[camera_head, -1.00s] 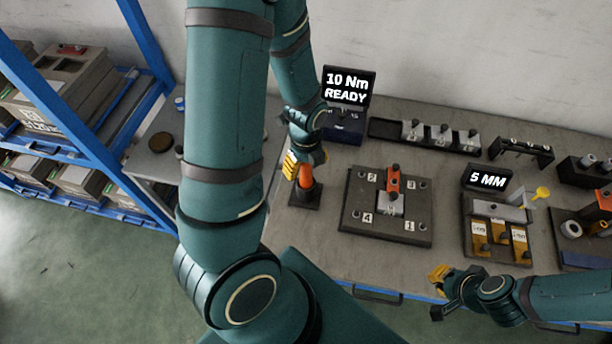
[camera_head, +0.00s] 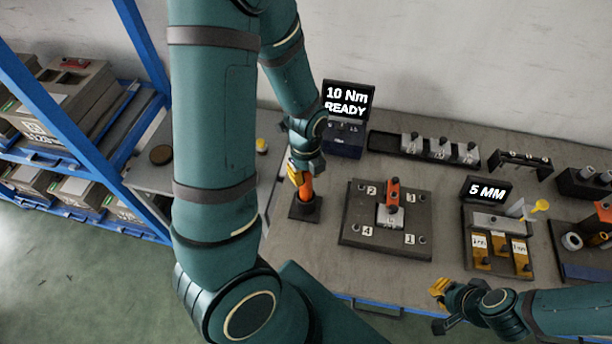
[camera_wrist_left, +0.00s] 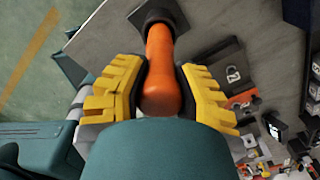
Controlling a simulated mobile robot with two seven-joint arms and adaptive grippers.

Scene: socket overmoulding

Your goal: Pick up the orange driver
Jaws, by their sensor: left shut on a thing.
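The orange driver (camera_head: 307,188) stands upright in its dark square holder (camera_head: 305,209) near the left end of the bench. My left gripper (camera_head: 297,172) is at the upper part of the driver. In the left wrist view the yellow fingers of my left gripper (camera_wrist_left: 160,92) lie on both sides of the orange driver (camera_wrist_left: 162,60) and are shut on it. The driver's far end meets the dark holder (camera_wrist_left: 158,14). My right gripper (camera_head: 438,305) hangs at the bench's front edge, away from the driver; its finger gap is not clear.
A dark plate (camera_head: 350,235) with numbered holes and an orange-topped part lies right of the driver. A display (camera_head: 347,100) reading "10 Nm READY" stands behind. A "5 MM" display (camera_head: 486,190) and a tray with yellow parts are further right. Blue shelving (camera_head: 60,110) stands left.

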